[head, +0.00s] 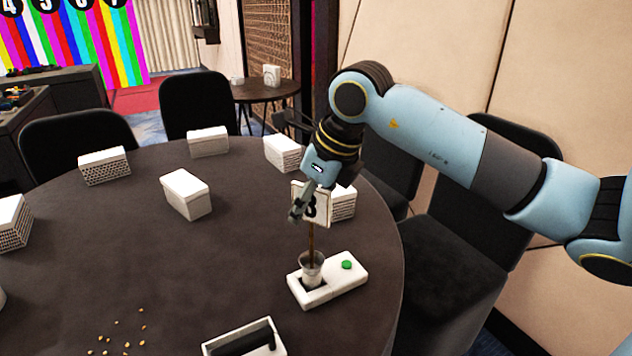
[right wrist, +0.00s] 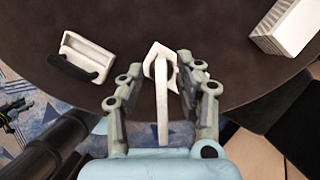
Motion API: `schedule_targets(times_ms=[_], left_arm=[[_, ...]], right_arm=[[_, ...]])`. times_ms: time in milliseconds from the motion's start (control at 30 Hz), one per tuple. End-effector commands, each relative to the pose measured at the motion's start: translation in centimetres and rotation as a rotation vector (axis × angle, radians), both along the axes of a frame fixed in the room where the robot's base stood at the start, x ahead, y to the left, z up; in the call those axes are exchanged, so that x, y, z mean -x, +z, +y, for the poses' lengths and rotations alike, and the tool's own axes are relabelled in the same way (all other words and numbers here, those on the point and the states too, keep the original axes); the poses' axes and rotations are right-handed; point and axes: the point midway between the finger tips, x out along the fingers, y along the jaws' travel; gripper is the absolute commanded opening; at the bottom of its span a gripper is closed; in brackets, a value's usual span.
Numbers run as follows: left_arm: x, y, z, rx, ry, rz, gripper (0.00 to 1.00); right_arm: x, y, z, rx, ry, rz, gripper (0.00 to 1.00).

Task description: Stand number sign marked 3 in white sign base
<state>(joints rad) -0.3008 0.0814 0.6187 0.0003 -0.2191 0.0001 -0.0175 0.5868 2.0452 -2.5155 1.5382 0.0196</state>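The number sign (head: 322,206) is a white card on a brown stick, its dark digit partly hidden by my right gripper; it looks like a 3. The stick stands about upright, its lower end in the round holder of the white sign base (head: 349,281), which has a green button. In the right wrist view the sign (right wrist: 162,105) shows nearly edge-on, with the base (right wrist: 152,52) partly hidden behind it. My right gripper (head: 298,212) is at the card; its fingers (right wrist: 158,100) are apart on either side, with gaps to the card. My left gripper is not in view.
A white tray with a black bar (head: 245,340) lies at the front of the dark round table (head: 120,235). Several white boxes (head: 186,193) stand around it, one close behind the sign. Small yellow bits (head: 125,340) lie front left. Black chairs surround the table.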

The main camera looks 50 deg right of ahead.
Motion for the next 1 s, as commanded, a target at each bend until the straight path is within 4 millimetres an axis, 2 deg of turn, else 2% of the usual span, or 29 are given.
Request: schedule_targets(times_ms=[200, 433, 633, 1000], left_arm=[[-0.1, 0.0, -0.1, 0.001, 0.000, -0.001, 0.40], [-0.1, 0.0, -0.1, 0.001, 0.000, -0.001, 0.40], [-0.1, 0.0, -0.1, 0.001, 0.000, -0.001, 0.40], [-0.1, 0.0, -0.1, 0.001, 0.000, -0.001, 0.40]], right_arm=[[1.9, 4.7, -0.6, 0.011, 0.007, -0.001, 0.35], [3.3, 8.1, -1.0, 0.008, 0.003, -0.001, 0.35], [3.8, 9.5, -1.0, 0.003, 0.002, 0.001, 0.35], [4.0, 9.7, -1.0, 0.001, 0.001, 0.002, 0.35]])
